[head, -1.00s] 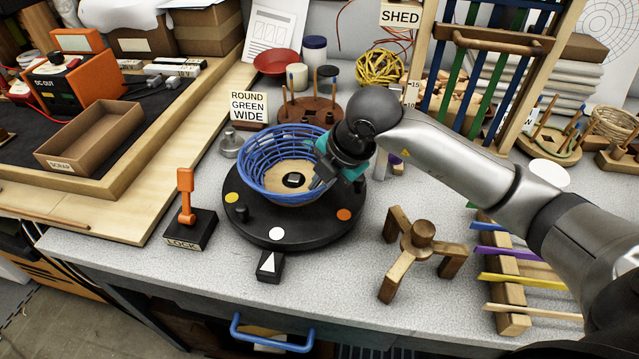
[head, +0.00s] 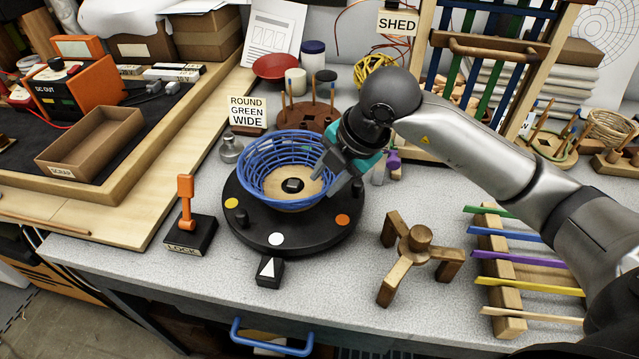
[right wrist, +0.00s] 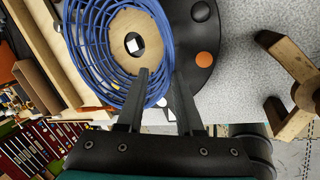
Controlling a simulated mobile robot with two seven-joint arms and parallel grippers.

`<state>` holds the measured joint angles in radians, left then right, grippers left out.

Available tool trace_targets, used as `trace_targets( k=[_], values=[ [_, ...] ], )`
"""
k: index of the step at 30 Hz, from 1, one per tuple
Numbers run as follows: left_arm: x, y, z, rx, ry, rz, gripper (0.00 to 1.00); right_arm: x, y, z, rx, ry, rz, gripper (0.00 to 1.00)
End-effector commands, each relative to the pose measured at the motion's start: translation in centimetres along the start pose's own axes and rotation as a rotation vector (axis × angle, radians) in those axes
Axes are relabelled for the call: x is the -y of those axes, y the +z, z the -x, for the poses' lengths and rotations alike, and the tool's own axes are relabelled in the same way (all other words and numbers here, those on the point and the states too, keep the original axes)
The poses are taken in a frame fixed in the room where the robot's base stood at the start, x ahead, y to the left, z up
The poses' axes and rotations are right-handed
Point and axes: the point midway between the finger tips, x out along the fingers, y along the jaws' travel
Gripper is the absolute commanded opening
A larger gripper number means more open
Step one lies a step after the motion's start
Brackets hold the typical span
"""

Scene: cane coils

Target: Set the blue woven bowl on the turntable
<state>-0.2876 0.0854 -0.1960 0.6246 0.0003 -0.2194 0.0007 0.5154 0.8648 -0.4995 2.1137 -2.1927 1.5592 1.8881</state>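The blue woven bowl (head: 262,190) rests upright on the black turntable (head: 247,228), a little toward its back. A black hub with a pale square top (head: 292,185) shows through the bowl's tan base. My right gripper (head: 343,188) is just right of the bowl's rim, over the turntable's right side. Whether that finger touches the rim I cannot tell. My left gripper is not in view.
An orange-handled lock block (head: 188,225) stands left of the turntable, and a pointer block (head: 268,272) in front. A wooden three-legged piece (head: 418,248) is to the right. A peg stand (head: 308,113) and a "ROUND GREEN WIDE" card (head: 247,111) are behind.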

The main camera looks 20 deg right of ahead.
Motion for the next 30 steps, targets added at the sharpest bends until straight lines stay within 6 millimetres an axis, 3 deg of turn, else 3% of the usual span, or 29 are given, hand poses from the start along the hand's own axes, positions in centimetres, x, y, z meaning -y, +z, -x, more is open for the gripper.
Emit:
trace_targets(
  k=[1, 6, 12, 30],
  values=[
    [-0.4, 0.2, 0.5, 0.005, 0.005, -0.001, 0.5, -0.1, 0.0, 1.4, 0.003, 0.002, 0.003, 0.35],
    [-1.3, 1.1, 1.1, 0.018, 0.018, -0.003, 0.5, -0.1, 0.0, 4.8, 0.003, 0.002, 0.002, 0.35],
    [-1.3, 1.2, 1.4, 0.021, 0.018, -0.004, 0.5, -0.1, 0.0, 6.9, 0.0, 0.001, 0.001, 0.35],
    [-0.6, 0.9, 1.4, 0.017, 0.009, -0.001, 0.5, 0.0, 0.0, 7.2, 0.0, 0.0, 0.001, 0.35]
  ],
)
